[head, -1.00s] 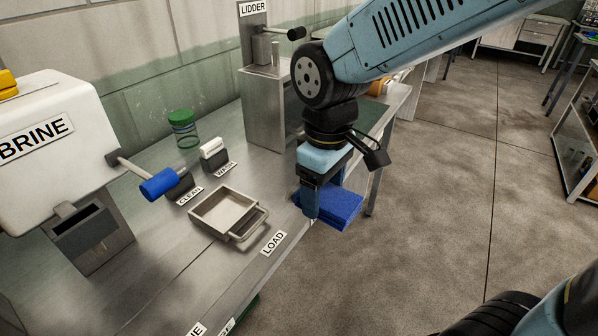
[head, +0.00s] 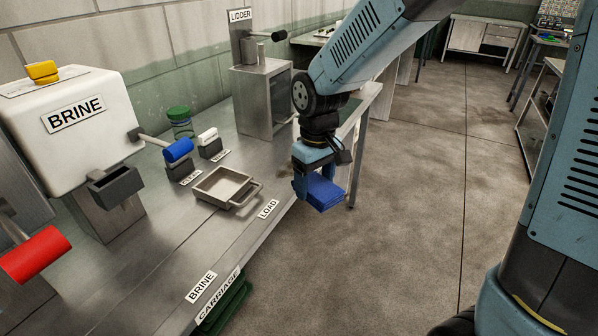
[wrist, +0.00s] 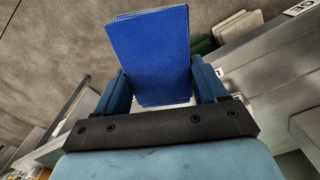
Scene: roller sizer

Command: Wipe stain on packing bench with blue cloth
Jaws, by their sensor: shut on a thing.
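The blue cloth (head: 325,194) is a folded, flat pad. My gripper (head: 314,178) is shut on it, pointing down beside the front edge of the steel packing bench (head: 224,232). In the head view the cloth shows against the floor just past that edge; its height over the bench is hard to tell. In the wrist view the cloth (wrist: 150,55) sits between the two fingers and sticks out beyond them. A faint brownish patch (head: 284,166) shows on the bench just left of my gripper, partly hidden by it; I cannot tell its full extent.
The floor to the right is open.

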